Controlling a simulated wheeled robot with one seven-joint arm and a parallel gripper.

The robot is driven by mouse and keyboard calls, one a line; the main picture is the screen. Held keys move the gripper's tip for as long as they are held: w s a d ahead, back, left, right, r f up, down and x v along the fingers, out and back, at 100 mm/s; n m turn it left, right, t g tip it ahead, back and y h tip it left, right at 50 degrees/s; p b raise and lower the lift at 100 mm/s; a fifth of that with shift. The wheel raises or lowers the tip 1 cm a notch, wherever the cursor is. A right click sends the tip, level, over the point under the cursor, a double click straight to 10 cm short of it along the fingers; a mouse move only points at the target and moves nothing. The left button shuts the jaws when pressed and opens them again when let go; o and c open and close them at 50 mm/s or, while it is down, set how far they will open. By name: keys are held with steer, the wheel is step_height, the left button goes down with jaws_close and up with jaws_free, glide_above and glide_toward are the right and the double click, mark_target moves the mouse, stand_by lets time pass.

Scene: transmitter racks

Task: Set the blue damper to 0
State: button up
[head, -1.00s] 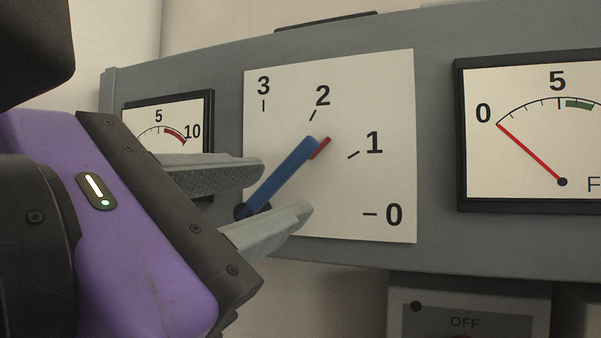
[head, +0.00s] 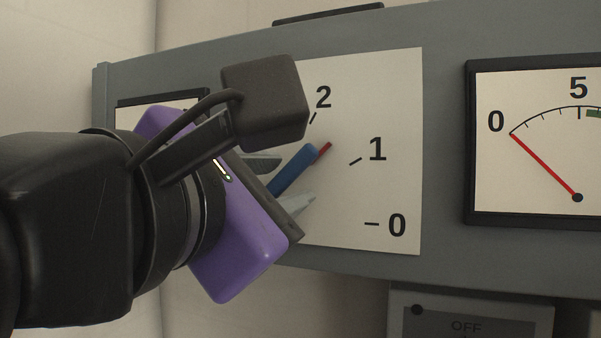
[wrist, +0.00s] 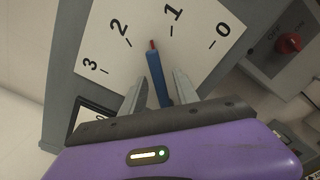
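The blue damper (head: 294,170) is a blue lever with a red tip on a white dial plate (head: 390,105) marked 0 to 3. Its tip points between 1 and 2, about midway. It also shows in the wrist view (wrist: 157,77). My gripper (head: 297,180) is open, with one finger on each side of the lever. The lever's pivot and the 3 are hidden behind my gripper in the head view.
A large meter (head: 530,150) with a red needle at 0 is right of the dial. A smaller meter (head: 160,98) is mostly hidden on the left. A switch box marked OFF (head: 470,315) sits below; its red knob (wrist: 289,43) shows in the wrist view.

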jaws_close()
stand_by(1.4)
